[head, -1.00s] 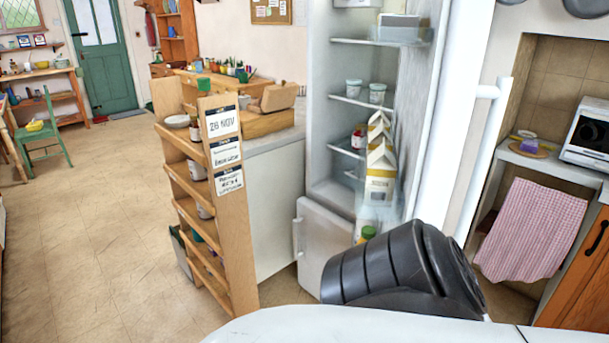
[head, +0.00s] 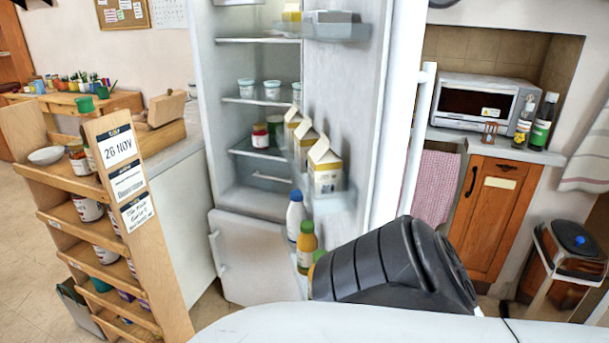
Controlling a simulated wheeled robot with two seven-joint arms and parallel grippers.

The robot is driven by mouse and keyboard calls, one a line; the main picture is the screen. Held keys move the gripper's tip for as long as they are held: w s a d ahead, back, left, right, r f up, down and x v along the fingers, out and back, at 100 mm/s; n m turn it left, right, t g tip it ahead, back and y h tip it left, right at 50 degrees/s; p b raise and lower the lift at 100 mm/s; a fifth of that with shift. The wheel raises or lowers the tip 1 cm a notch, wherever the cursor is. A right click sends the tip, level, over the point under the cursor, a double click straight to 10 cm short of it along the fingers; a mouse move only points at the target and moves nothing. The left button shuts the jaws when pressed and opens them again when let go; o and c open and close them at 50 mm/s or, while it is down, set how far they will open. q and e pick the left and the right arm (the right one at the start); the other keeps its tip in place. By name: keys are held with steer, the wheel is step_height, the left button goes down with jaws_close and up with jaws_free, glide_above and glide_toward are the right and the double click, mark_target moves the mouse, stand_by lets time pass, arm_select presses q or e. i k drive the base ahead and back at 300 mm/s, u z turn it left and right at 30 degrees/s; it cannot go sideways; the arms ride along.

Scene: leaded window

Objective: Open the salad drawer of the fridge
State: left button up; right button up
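The fridge (head: 212,110) stands open in the middle of the head view. Its tall door (head: 350,100) is swung out to the right. Low in the compartment, under the lowest shelf, a white front with a thin pale bar, apparently the salad drawer (head: 268,178), looks shut. The door's lower racks and cartons stand just right of it. A separate lower white door (head: 258,258) with a handle at its left is shut. Neither gripper shows; only a dark ribbed part of my own body is in view at the bottom.
Milk cartons (head: 325,170) and bottles (head: 306,243) stand in the door racks. A wooden shelf rack (head: 165,260) with jars stands left of the fridge, beside a counter. A microwave (head: 480,102) and a bin (head: 570,255) are to the right. Floor is clear at far left.

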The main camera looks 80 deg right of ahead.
mark_target(291, 180)
steer(key=z, duration=0.75)
steer(key=i, duration=1.85)
steer(key=z, duration=1.25)
